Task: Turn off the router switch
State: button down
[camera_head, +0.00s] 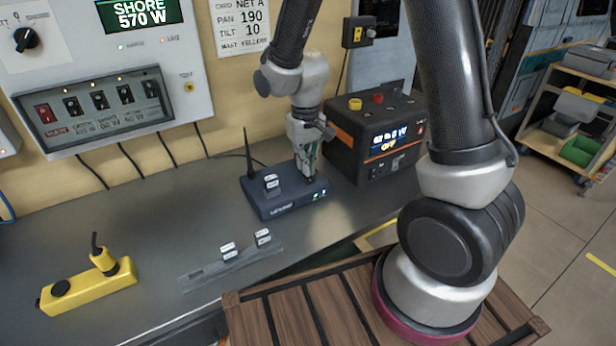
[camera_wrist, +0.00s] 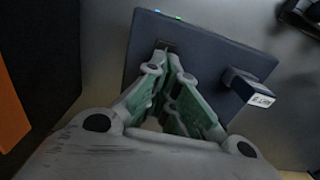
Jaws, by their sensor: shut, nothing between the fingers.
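The router (camera_head: 285,197) is a dark blue box on the grey counter, with a black antenna at its back left and small green lights at its front right. In the wrist view the router (camera_wrist: 200,65) lies under my fingers. My gripper (camera_head: 308,178) points down at the router's right part, its fingertips shut together with nothing between them. In the wrist view the fingertips of my gripper (camera_wrist: 167,52) are at a small dark slot or switch on the router's top. Its position is hidden by the fingers. A labelled dark plug-like block (camera_head: 271,181) stands on the router's left part.
A black and orange power station (camera_head: 375,135) stands close to the right of my gripper. A grey strip (camera_head: 230,266) with labelled blocks lies in front. A yellow power strip (camera_head: 88,287) is at left. A switch panel (camera_head: 95,108) hangs on the wall. The counter's middle left is clear.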

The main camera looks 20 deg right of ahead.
jog(key=shift+f, duration=0.7)
dwell(0.3)
jog(key=shift+r, duration=3.5)
jog(key=s+d+r+m+t, duration=0.2)
jog(key=s+d+r+t, duration=0.2)
jog(key=s+d+r, duration=1.1)
jog(key=s+r, duration=0.2)
jog(key=s, duration=0.2)
jog(key=shift+r, duration=0.2)
